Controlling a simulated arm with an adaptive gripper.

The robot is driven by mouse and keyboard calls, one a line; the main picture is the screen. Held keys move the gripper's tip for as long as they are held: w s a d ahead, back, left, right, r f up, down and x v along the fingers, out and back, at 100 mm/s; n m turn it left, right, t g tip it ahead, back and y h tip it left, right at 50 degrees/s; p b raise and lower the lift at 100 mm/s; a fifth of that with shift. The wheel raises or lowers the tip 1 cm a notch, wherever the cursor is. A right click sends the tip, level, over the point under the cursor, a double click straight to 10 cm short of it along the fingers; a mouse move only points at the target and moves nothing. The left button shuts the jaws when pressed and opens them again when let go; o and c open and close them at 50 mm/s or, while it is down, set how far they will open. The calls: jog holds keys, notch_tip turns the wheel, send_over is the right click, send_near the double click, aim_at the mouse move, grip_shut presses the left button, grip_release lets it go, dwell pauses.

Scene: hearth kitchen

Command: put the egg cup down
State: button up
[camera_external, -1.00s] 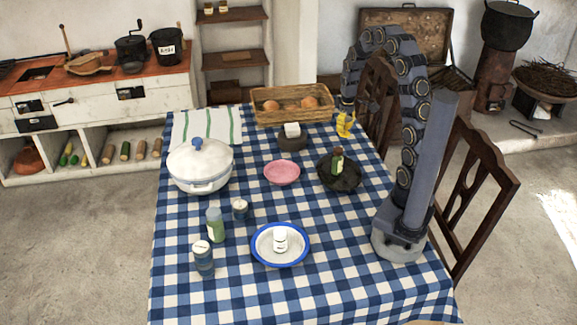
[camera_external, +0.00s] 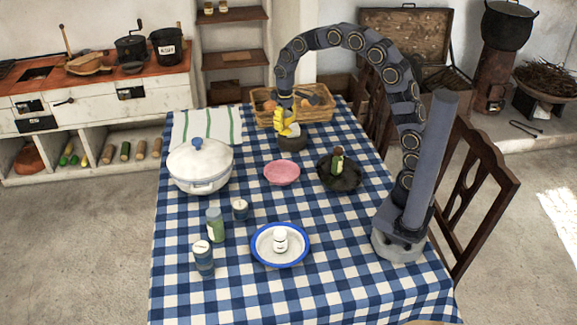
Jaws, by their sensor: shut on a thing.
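A small white thing (camera_external: 294,130), which seems to be the egg cup, is at a dark round stand (camera_external: 292,145) near the far side of the table. My gripper (camera_external: 287,129), with yellow fingers, points down there and is shut on the white thing. The fingers hide its left part. I cannot tell whether it touches the stand or is just above it.
A wicker basket (camera_external: 325,115) stands just behind my gripper. A pink dish (camera_external: 282,173) and a dark bowl (camera_external: 350,181) with a bottle are nearer. A white pot (camera_external: 200,168) stands left. Bare checked cloth (camera_external: 340,250) lies front right.

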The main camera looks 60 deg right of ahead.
send_over(296, 190)
notch_tip(296, 190, down, 21)
jog(key=shift+s+r, duration=0.1)
jog(key=shift+r, duration=0.1)
jog(key=shift+f, duration=1.85)
jog(key=shift+f, duration=0.15)
jog(key=o, duration=1.2)
jog(key=shift+o, duration=0.2)
notch_tip(296, 190, up, 12)
jog(key=s+a+r, duration=0.1)
jog(key=s+r, duration=0.7)
jog(key=s, duration=0.5)
jog(key=s+a+r+g, duration=0.1)
jog(key=s+r, duration=0.8)
jog(key=s, duration=0.5)
jog(key=shift+a+r+g, duration=0.15)
jog(key=shift+a+g, duration=0.15)
